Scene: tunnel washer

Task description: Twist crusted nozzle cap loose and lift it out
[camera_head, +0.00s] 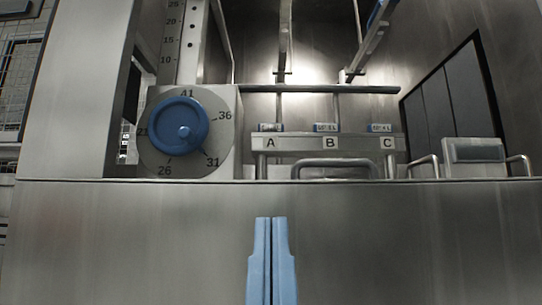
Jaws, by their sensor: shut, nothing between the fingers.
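My gripper (270,222) shows at the bottom centre, its two light blue fingers side by side, shut and empty. It is in front of the steel front panel, below the ledge edge and apart from everything behind it. I cannot pick out a crusted nozzle cap for sure. Beyond the ledge, a steel bar (300,144) on posts carries the labels A, B and C.
A blue round knob (180,126) sits on a numbered dial (222,140) at left, below a vertical scale (173,40). A horizontal rail (340,89) and overhead pipes hang above the bar. A grey box (474,150) and handles stand at right. The front panel (400,240) is bare.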

